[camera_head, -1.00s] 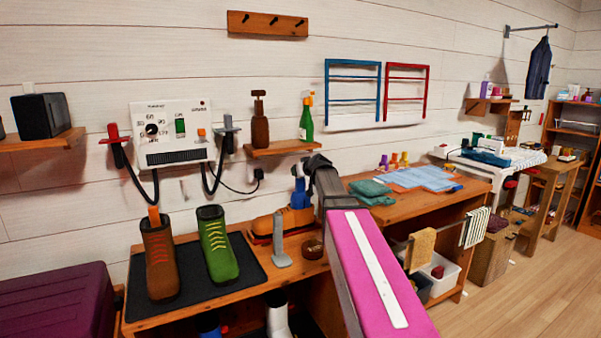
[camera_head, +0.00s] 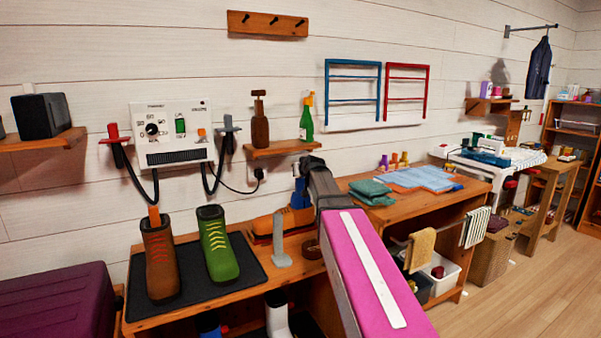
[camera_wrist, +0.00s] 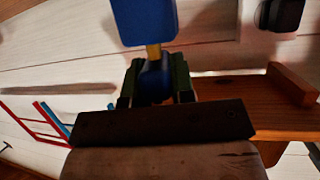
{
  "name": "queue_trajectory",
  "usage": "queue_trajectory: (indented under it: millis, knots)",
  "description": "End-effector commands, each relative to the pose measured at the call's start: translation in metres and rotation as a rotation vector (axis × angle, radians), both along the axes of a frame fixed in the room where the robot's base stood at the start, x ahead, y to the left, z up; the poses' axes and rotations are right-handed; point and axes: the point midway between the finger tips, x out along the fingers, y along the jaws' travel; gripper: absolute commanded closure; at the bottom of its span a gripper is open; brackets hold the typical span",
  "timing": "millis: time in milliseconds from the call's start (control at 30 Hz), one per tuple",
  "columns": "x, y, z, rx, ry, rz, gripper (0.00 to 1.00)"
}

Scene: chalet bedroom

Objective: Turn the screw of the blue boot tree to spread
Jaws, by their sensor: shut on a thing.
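The blue boot tree (camera_head: 300,193) stands at the back of the bench in the head view, just left of my arm's end, by an orange-brown shoe (camera_head: 264,227). In the wrist view a blue block (camera_wrist: 145,20) of it fills the top middle, with a short brass-coloured rod below. My gripper (camera_wrist: 154,76) is shut on a blue knob at the end of that rod, one dark finger on each side. My arm hides the gripper in the head view, and the screw's thread is not clear.
A brown boot (camera_head: 159,258) and a green boot (camera_head: 217,245) stand on a dark mat to the left. A grey post (camera_head: 281,240) stands close in front of the shoe. A small shelf (camera_head: 283,148) with bottles is above. Folded cloths (camera_head: 371,191) lie to the right.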

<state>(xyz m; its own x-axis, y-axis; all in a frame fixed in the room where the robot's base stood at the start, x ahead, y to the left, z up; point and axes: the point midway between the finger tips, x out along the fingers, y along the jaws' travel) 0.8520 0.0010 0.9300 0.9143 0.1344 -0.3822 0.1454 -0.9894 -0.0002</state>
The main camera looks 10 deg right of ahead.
Motion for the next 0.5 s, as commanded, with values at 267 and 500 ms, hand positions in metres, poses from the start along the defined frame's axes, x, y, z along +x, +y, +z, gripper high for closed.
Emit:
queue_trajectory:
  millis: [267, 500]
  knots:
    - [0.0, 0.0015, 0.0001, -0.004, -0.001, -0.161, 1.0]
    - [0.0006, 0.0016, 0.0001, -0.004, 0.0, -0.305, 1.0]
